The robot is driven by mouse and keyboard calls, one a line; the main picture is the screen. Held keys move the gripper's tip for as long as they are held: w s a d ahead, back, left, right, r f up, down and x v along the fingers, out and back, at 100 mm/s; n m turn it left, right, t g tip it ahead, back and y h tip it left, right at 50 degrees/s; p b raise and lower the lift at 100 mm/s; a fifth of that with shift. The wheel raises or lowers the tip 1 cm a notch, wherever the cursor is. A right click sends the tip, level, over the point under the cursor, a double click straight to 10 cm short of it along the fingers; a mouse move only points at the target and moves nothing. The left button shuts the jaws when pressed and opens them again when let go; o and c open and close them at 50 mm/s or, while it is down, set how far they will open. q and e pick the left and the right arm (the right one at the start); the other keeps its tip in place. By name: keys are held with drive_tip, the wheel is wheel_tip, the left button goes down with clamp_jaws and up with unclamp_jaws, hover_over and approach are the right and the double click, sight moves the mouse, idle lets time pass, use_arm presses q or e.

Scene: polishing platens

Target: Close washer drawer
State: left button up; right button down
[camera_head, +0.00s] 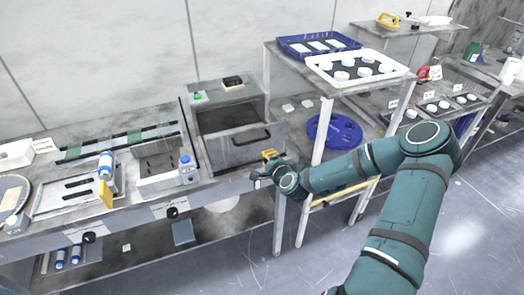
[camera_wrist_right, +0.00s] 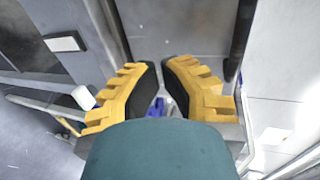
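The washer (camera_head: 225,92) is a grey metal box on the bench, with a green button on top. Its drawer (camera_head: 240,153) stands pulled out toward me, with a dark interior visible behind the front panel. The drawer has a black bar handle (camera_head: 251,138). My right gripper (camera_head: 265,168) is low beside the drawer front's lower right corner; I cannot tell whether it touches. In the wrist view its yellow fingers (camera_wrist_right: 161,65) have their tips close together with nothing seen between them. My left gripper is not in view.
A rack right of the washer carries a white tray (camera_head: 318,74) of round pieces and a blue tray (camera_head: 289,49). A blue disc (camera_head: 335,132) lies on its lower shelf. Bottles (camera_head: 186,170) and a metal fixture (camera_head: 75,190) stand on the left bench. Open floor lies in front.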

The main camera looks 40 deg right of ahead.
sight(260, 148)
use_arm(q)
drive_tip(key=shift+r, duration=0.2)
use_arm(e)
drive_tip(key=shift+r+x, duration=0.25)
drive_tip(key=shift+x, duration=1)
drive_tip(key=shift+r+x, duration=0.25)
drive_tip(key=shift+x, duration=0.95)
drive_tip(key=shift+w, duration=0.25)
